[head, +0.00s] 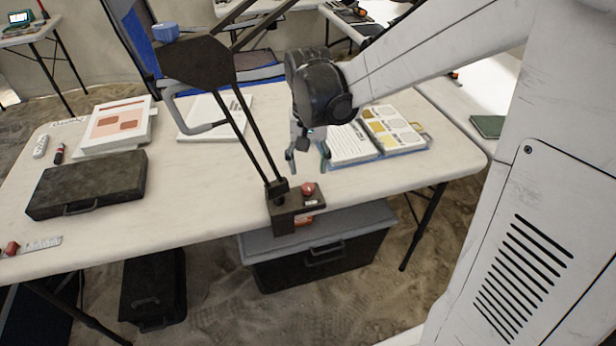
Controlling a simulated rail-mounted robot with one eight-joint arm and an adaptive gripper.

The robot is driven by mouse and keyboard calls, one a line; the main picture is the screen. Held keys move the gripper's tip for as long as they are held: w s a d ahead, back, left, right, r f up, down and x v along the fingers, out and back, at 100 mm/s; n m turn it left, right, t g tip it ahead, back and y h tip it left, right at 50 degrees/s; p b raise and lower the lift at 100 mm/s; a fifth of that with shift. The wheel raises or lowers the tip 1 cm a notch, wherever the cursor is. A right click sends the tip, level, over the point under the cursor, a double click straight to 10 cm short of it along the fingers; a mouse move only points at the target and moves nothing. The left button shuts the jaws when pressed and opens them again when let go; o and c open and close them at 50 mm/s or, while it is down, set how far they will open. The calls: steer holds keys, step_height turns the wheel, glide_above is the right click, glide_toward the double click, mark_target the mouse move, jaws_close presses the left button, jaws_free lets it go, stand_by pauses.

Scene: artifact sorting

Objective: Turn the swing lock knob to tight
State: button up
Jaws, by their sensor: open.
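A dark swing-arm stand is fixed at the table's front edge by a dark base block (284,212). A round red knob (308,188) sits on top of the right part of this block. Another red part (303,220) shows partly on the block's front face. A blue knob (166,32) sits on the dark plate at the upper end of the stand's rods. I cannot read a tight mark or tell either knob's turn. My gripper (308,160) points down, open and empty, just above and behind the red knob, apart from it.
The white table (215,200) holds a black case (87,184), a tray with a printed sheet (118,122) and an open binder (378,140). The stand's slanted rods (256,135) pass just left of my gripper. A dark bin (320,250) stands below the front edge.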

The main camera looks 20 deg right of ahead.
mark_target(308, 187)
steer(key=shift+r, duration=2.55)
steer(key=shift+r, duration=0.1)
